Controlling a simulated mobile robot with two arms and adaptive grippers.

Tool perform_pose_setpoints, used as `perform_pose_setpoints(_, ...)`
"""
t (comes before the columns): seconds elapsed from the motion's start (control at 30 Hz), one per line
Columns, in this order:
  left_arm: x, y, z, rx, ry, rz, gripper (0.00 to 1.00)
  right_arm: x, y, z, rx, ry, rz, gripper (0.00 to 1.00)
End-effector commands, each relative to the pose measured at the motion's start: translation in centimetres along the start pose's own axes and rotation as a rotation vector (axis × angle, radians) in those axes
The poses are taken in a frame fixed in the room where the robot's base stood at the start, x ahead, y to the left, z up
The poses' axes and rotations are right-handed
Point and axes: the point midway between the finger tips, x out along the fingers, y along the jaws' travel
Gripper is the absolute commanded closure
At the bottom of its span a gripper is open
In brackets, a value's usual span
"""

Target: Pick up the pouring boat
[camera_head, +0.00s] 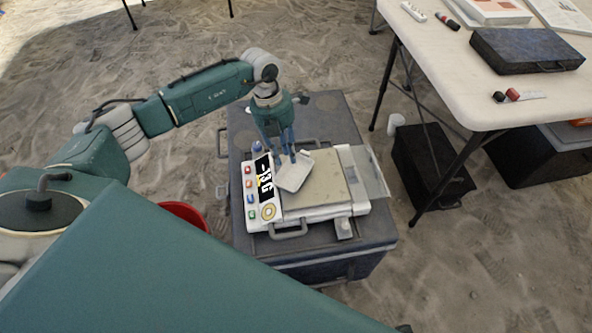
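The pouring boat (293,175) is a small whitish, shallow dish at the left part of the weighing plate of a scale (325,190). It looks slightly turned relative to the plate. My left gripper (287,157) points down from above, with its fingertips at the far edge of the boat. I cannot tell whether the fingers are closed on the rim or only beside it, nor whether the boat touches the plate. My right gripper is not in view.
The scale, with a display and coloured buttons, stands on a dark grey case (330,118). A clear panel (369,172) stands out at its right. A red bucket (184,213) is partly hidden at left. A white table (470,75) with a dark box (525,50) is at right.

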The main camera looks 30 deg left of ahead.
Motion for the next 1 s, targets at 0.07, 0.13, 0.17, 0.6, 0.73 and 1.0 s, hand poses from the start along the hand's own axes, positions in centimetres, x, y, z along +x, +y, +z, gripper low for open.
perform_pose_setpoints(0.07, 1.38, 0.07, -0.09, -0.001, 0.002, 0.000, 0.76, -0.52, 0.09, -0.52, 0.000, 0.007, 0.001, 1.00)
perform_pose_setpoints(0.13, 1.85, 0.08, -0.05, -0.001, 0.001, 0.001, 0.76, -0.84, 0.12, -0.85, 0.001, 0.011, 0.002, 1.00)
perform_pose_setpoints(0.17, 1.92, 0.08, -0.03, -0.001, 0.000, 0.001, 0.76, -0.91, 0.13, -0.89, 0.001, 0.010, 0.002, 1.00)
perform_pose_setpoints(0.6, 1.87, 0.08, -0.02, 0.000, 0.000, 0.001, 1.00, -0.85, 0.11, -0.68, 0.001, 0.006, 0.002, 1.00)
perform_pose_setpoints(0.73, 1.86, 0.08, -0.02, 0.000, 0.000, 0.001, 1.00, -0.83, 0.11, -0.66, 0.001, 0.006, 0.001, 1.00)
perform_pose_setpoints(1.0, 1.35, 0.00, 0.01, 0.000, -0.001, 0.001, 1.00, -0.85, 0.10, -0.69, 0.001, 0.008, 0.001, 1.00)
